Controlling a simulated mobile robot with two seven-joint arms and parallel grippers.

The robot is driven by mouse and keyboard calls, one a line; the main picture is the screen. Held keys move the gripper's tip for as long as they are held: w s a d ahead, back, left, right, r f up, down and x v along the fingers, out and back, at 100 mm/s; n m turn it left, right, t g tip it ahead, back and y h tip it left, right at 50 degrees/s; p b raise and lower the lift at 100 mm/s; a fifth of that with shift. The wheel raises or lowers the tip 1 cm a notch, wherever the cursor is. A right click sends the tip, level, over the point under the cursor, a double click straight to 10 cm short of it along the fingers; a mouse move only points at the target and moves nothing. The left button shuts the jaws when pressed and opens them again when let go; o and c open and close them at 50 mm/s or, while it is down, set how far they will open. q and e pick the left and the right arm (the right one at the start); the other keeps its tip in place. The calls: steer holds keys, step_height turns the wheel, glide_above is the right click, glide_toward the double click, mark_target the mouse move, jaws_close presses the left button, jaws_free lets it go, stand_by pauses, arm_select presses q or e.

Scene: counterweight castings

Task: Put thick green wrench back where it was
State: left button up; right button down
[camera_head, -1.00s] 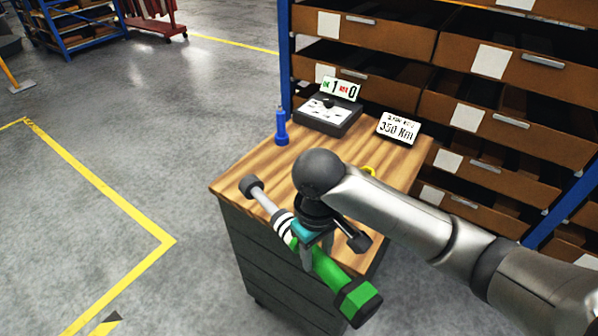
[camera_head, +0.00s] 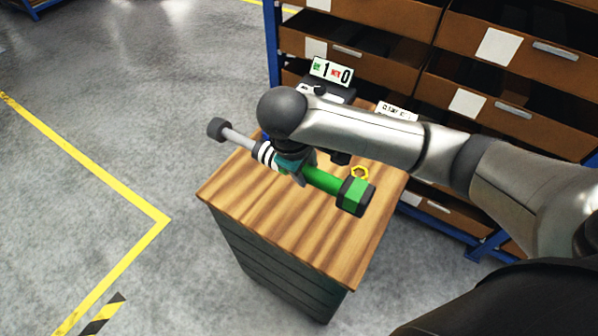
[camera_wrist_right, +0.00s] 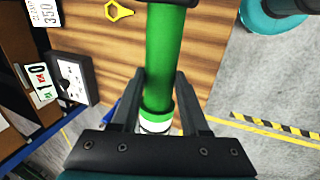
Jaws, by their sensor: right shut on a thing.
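The thick green wrench (camera_head: 323,180) has a green handle with a dark-ended green block at one end, black and white bands, and a grey shaft with a dark head at the other. My right gripper (camera_head: 293,172) is shut on it near the bands and holds it over the wooden cabinet top (camera_head: 260,220). In the right wrist view the green handle (camera_wrist_right: 163,60) runs between the two fingers of the right gripper (camera_wrist_right: 160,88). Whether the wrench touches the top is hard to tell. My left gripper is not in view.
A yellow ring-shaped piece (camera_head: 360,172) lies on the top; it also shows in the wrist view (camera_wrist_right: 118,11). A device with a 1-0 display (camera_head: 331,71) and a white label card (camera_head: 397,112) stand at the back. Shelf bins (camera_head: 500,95) rise behind. The front top is clear.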

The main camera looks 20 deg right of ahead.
step_height(320, 180, down, 12)
steer(key=shift+f+b, duration=0.15)
steer(key=shift+b, duration=0.6)
steer(key=shift+f+b, duration=0.4)
steer(key=shift+f, duration=1.95)
steer(key=shift+f, duration=0.1)
steer(key=shift+c, duration=2)
jaws_free()
steer(key=shift+f, duration=0.1)
steer(key=p+v, duration=0.2)
steer(key=v, duration=1)
